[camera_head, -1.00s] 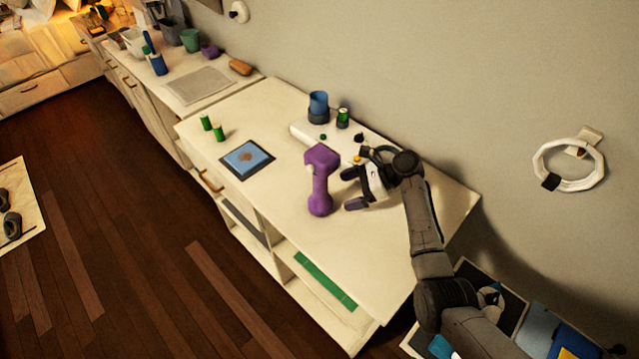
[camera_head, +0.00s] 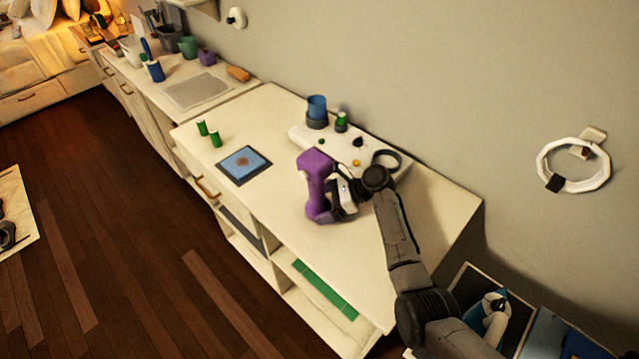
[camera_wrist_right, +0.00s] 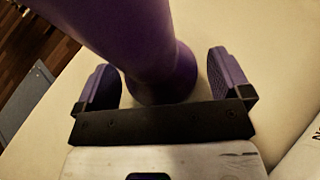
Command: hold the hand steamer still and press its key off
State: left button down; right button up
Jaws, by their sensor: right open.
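The purple hand steamer (camera_head: 314,176) stands upright on the white cabinet top (camera_head: 285,215). In the right wrist view its purple body (camera_wrist_right: 130,35) rises from a round foot between my two fingers. My right gripper (camera_head: 328,210) is at the steamer's right side, with its fingers around the lower handle. In the right wrist view the right gripper (camera_wrist_right: 165,85) is open, and a gap shows on each side of the steamer. The steamer's key cannot be made out. My left gripper is not in view.
A white board (camera_head: 345,150) with knobs, a blue cup (camera_head: 317,108) and a green-topped jar (camera_head: 341,121) stands behind the steamer. The front right of the top is clear.

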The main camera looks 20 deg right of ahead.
jog(key=c, duration=0.6)
dwell(0.7)
dwell(0.7)
dwell(0.6)
